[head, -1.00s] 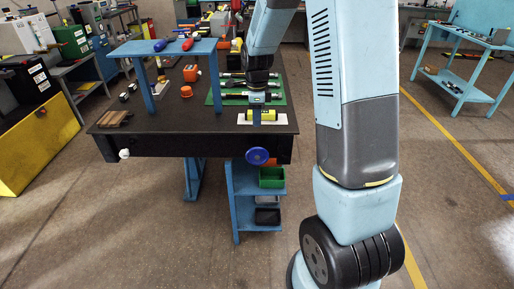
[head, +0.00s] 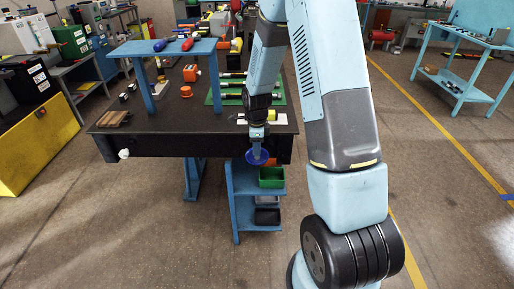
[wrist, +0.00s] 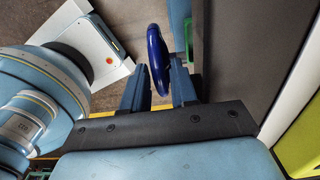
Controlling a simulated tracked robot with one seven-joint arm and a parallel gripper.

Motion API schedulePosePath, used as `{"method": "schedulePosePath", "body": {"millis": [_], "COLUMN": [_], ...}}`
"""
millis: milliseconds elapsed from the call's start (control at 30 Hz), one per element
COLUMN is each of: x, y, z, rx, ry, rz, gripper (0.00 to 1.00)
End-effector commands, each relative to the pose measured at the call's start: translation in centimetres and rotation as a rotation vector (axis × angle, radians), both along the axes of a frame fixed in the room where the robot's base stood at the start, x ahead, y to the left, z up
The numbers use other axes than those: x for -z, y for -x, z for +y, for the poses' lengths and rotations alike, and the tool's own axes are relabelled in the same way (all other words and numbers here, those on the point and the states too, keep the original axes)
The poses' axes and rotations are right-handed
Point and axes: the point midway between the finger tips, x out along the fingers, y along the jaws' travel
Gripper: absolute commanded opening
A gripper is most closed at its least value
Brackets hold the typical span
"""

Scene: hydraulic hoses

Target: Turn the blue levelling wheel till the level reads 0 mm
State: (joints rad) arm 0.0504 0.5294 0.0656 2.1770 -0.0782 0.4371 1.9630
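The blue levelling wheel (head: 257,157) is on the front face of the dark bench, near its right end. In the wrist view the wheel (wrist: 158,60) shows nearly edge-on. My gripper (wrist: 159,80) has its two fingers apart, one on each side of the wheel's rim, with narrow gaps visible. In the head view my gripper (head: 257,143) points down at the wheel and covers its upper part. A yellow level (head: 299,115) on a white plate sits on the bench top behind my arm, partly hidden. Its reading is too small to make out.
The dark bench (head: 170,143) carries a blue raised shelf (head: 165,48), a green mat with hoses (head: 232,86) and an orange cap (head: 186,91). A blue rack with bins (head: 236,200) stands below the wheel. The floor in front is clear.

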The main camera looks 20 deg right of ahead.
Motion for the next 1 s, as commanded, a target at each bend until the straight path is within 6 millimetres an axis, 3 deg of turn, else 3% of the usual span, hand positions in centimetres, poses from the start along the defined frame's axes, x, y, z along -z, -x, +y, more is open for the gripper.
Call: {"method": "schedulePosePath", "body": {"millis": [333, 633, 1000], "x": [0.32, 0.30, 0.38], "y": [0.01, -0.01, 0.13], "z": [0.03, 0.05, -0.24], "rx": [-0.001, -0.001, 0.001], "ry": [0.000, 0.000, -0.042], "rz": [0.000, 0.000, -0.009], "gripper": [0.28, 0.00, 0.00]}}
